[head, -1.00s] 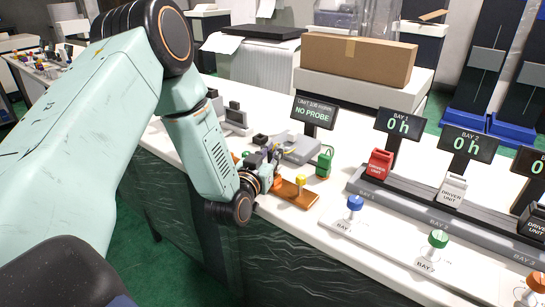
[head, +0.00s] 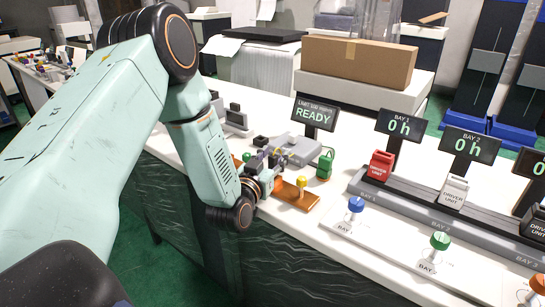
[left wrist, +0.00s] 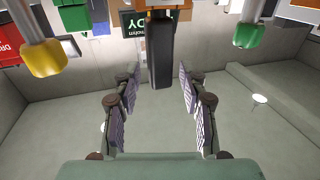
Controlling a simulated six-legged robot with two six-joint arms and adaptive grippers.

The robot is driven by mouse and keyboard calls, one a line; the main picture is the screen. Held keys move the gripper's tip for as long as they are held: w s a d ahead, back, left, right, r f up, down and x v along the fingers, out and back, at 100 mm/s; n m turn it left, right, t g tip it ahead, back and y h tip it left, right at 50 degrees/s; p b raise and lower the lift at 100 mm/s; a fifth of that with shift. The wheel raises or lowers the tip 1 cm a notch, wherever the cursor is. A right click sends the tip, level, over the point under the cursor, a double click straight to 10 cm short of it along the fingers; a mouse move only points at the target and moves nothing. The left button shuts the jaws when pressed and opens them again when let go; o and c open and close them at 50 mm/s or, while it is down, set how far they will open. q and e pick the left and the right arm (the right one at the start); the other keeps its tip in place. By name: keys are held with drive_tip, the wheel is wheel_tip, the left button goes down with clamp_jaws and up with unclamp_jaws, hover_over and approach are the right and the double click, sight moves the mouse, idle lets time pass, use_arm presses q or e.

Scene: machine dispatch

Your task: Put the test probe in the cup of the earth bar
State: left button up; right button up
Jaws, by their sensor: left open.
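The copper-brown earth bar (head: 295,197) lies along the bench front, with a yellow-topped post (head: 301,184) near its right end. My left gripper (head: 264,163) is over the bar's middle and hides the cup. In the left wrist view my left gripper (left wrist: 160,92) is open. A dark bar-shaped piece, seemingly the test probe (left wrist: 161,55), stands between its fingers with gaps on both sides. Its lower end and the cup cannot be made out. The yellow top (left wrist: 46,57) and a green top (left wrist: 248,35) flank it. My right gripper is out of view.
A small display (head: 315,114) reads READY behind a grey tester (head: 298,150). A green part (head: 325,164) stands beside the tester. Bay displays, driver units and coloured knobs fill the right. A cardboard box (head: 357,61) is at the back.

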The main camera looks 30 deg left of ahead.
use_arm(q)
drive_tip(key=shift+r, duration=0.1)
drive_tip(key=shift+r+p, duration=0.2)
drive_tip(key=shift+p, duration=0.1)
drive_tip(key=s+d+p, duration=0.2)
drive_tip(key=s, duration=1)
drive_tip(key=s+d+f+m+g+h, duration=0.1)
drive_tip(key=s+d+f+g, duration=0.2)
drive_tip(key=f, duration=0.3)
drive_tip(key=s+d+f+g+h, duration=0.2)
drive_tip(key=s+d+f+g, duration=0.1)
drive_tip(key=f, duration=0.2)
drive_tip(key=s+d+f+m+g+h, duration=0.1)
drive_tip(key=s+d+f+g, duration=0.2)
drive_tip(key=f, duration=0.3)
drive_tip(key=s+d+f+g, duration=0.1)
drive_tip(key=s+f+g, duration=0.2)
drive_tip(key=s, duration=0.6)
drive_tip(key=s+d+f+g, duration=0.1)
drive_tip(key=s+f+g, duration=0.3)
drive_tip(key=s, duration=0.6)
drive_tip(key=shift+d+f+g+y, duration=0.15)
drive_tip(key=shift+f+g+y, duration=0.15)
drive_tip(key=shift+g, duration=0.5)
drive_tip(key=shift+s, duration=0.15)
